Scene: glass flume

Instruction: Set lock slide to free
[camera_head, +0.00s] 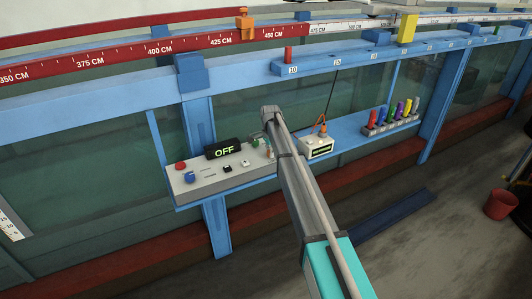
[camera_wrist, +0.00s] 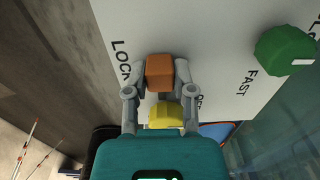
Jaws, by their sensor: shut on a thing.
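In the wrist view the orange block of the lock slide (camera_wrist: 160,72) sits on the white panel face (camera_wrist: 222,60). The word LOCK is printed to its left. Another label to its right is partly covered by my finger. My gripper (camera_wrist: 163,70) has one finger on each side of the orange block and is shut on it. A yellow block (camera_wrist: 166,116) lies closer to my gripper's palm, below the orange one in the picture. In the head view the control panel (camera_head: 205,183) shows left of my arm, which hides part of its right end.
A green knob (camera_wrist: 285,50) marked FAST is right of the slide in the wrist view. In the head view an OFF display (camera_head: 224,148) stands on the panel, with a white box (camera_head: 317,147) and a rack of coloured pieces (camera_head: 390,125) to the right.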

